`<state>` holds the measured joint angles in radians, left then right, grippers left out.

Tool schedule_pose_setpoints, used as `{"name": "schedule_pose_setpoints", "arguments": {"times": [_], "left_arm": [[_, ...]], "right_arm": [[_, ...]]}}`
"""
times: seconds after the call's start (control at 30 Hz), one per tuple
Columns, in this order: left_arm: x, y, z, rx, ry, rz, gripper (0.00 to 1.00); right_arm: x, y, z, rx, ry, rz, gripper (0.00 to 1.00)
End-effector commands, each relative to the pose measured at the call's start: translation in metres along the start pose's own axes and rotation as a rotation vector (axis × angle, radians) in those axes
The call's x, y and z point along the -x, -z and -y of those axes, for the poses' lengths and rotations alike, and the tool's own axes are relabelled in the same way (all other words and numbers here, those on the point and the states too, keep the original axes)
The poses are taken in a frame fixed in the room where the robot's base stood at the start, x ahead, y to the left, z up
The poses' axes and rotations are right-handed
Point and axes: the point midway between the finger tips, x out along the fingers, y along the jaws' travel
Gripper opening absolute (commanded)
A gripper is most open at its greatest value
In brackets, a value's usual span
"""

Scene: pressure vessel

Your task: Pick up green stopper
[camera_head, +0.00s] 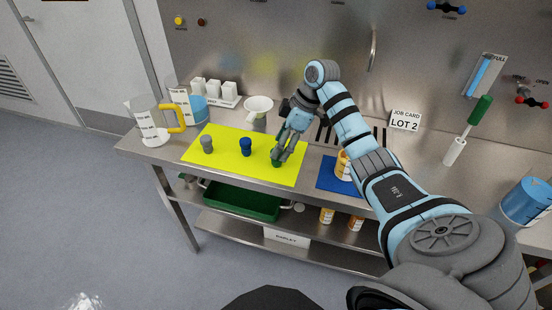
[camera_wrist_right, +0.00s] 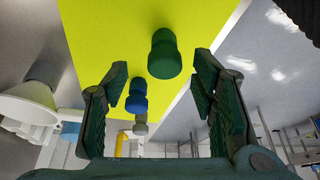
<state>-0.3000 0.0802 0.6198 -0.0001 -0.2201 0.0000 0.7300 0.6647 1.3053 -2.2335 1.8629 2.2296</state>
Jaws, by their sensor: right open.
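The green stopper (camera_head: 276,162) stands on the yellow mat (camera_head: 226,166), partly hidden by my right gripper (camera_head: 282,152) in the head view. In the right wrist view the green stopper (camera_wrist_right: 164,54) shows whole, in line with the gap between the open fingers of my right gripper (camera_wrist_right: 160,72) and just past their tips. Nothing is held. A blue stopper (camera_head: 246,146) and a grey stopper (camera_head: 207,144) stand on the mat to its left. They also show in the wrist view, blue (camera_wrist_right: 137,97) and grey (camera_wrist_right: 140,126). My left gripper is not in view.
A white funnel-like cup (camera_head: 258,107) stands behind the mat. Clear jugs (camera_head: 150,122) stand at the left, one with a yellow handle. A blue mat (camera_head: 332,174) with an orange-and-white container lies right of the yellow mat. A green tray (camera_head: 240,203) sits on the lower shelf.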

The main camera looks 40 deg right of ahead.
Motion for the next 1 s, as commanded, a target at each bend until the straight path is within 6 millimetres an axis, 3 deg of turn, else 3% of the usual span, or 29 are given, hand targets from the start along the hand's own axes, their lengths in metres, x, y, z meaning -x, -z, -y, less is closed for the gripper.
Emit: {"name": "schedule_pose_setpoints", "arguments": {"times": [0.17,0.4,0.7,1.0], "left_arm": [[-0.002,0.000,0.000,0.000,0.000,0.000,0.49],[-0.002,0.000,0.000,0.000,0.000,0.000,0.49],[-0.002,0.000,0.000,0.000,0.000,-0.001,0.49],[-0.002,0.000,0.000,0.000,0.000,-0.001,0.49]], "right_arm": [[-0.033,-0.005,0.005,0.000,0.003,-0.001,0.52],[-0.037,-0.004,0.004,0.001,0.000,-0.001,0.52],[-0.037,-0.004,0.004,0.001,0.000,-0.001,0.04],[-0.035,-0.004,0.004,0.001,0.000,-0.002,0.04]]}}
